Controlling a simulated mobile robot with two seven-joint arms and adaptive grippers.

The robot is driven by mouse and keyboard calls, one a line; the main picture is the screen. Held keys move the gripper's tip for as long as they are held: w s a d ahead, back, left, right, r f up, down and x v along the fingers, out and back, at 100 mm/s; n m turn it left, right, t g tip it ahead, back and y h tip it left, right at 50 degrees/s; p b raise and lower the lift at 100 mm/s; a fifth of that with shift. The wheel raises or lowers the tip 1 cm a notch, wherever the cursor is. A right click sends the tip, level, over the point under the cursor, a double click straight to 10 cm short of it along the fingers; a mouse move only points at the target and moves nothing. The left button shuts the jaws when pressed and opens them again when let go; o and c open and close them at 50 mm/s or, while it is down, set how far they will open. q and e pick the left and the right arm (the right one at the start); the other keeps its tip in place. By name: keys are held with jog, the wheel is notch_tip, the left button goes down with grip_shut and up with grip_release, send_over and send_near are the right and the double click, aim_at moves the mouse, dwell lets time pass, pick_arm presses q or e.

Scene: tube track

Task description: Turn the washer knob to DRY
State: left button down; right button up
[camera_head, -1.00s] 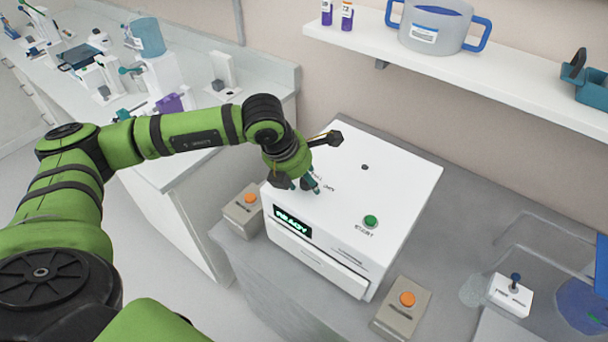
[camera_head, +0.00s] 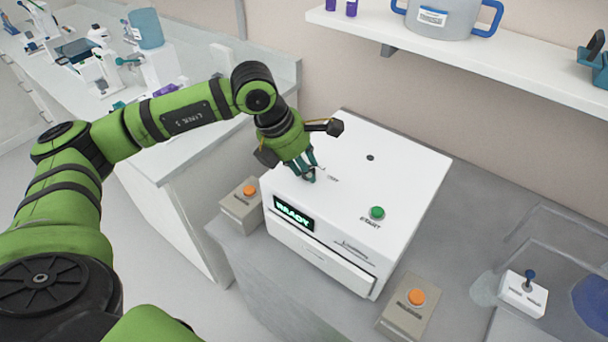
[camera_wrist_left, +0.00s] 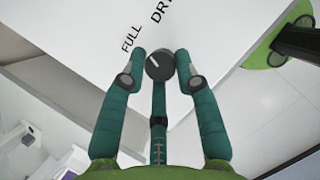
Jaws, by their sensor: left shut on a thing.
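The washer (camera_head: 372,182) is a white box on the grey counter, with a lit READY display (camera_head: 294,214) on its front. My left gripper (camera_head: 308,177) is over the left part of its top and mostly hides the knob in the head view. In the left wrist view, the dark round knob (camera_wrist_left: 159,67) sits between the teal fingertips of my left gripper (camera_wrist_left: 161,72), which are shut on its sides. A short white mark on the knob slants up to the right. The printed words FULL (camera_wrist_left: 131,38) and DRY (camera_wrist_left: 162,12) lie beyond it. My right gripper is not in view.
A green START button (camera_head: 377,212) is on the washer top, right of my gripper. Boxes with orange buttons stand left (camera_head: 243,203) and right (camera_head: 410,307) of the washer. A wall shelf (camera_head: 470,57) hangs above, behind the washer.

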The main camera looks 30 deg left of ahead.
pick_arm(q)
jog(key=m+h+b, duration=0.1)
jog(key=m+b, duration=0.1)
jog(key=m, duration=0.1)
jog(key=shift+w+d+f+g+b, duration=0.1)
jog(key=shift+w+g+b, duration=0.05)
jog(key=shift+g+b, duration=0.2)
jog(key=shift+m+g+b, duration=0.35)
jog(key=shift+m+b, duration=0.15)
jog(key=shift+m, duration=0.5)
jog(key=c, duration=1)
grip_release()
jog(key=shift+d, duration=0.1)
